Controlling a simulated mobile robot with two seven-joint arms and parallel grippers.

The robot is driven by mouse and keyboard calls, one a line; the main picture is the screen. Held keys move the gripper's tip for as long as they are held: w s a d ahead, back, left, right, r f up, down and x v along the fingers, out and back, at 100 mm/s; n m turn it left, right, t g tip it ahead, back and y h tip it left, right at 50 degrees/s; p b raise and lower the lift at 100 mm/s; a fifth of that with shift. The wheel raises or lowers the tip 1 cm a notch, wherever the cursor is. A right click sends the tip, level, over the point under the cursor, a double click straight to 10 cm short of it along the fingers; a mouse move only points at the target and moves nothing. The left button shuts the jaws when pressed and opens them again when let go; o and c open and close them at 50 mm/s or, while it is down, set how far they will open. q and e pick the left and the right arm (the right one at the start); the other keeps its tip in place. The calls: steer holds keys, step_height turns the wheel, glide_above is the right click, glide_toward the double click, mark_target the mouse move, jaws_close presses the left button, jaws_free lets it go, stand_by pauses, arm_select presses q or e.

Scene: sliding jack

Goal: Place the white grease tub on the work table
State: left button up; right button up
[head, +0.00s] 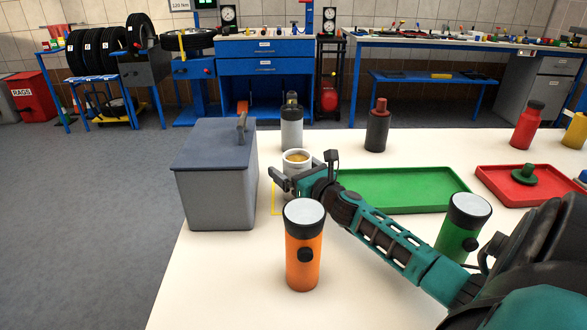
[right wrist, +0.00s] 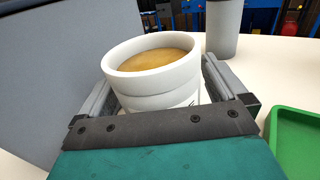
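The white grease tub (head: 296,157), open on top with tan grease inside, is upright at the end of my right arm in the head view. My right gripper (head: 293,180) has a finger on each side of the tub, against its wall. In the right wrist view the tub (right wrist: 153,80) fills the space between the fingers. Whether its base touches the surface below is hidden by the gripper. The white work table (head: 230,285) spreads under the arm, with a yellow outline (head: 275,198) partly showing by the gripper. My left gripper is not in view.
A grey lidded box (head: 216,185) stands close left of the tub, and a grey bottle (head: 291,128) behind it. An orange flashlight (head: 303,250) stands in front, a green one (head: 462,225) right. Green (head: 400,190) and red (head: 500,190) trays lie right. The front left tabletop is clear.

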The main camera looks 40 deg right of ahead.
steer(key=shift+r, duration=0.1)
steer(key=s, duration=0.4)
steer(key=s+a+p, duration=0.1)
steer(key=s, duration=0.7)
steer(key=shift+a+p, duration=0.2)
steer(key=shift+p, duration=0.1)
stand_by(0.3)
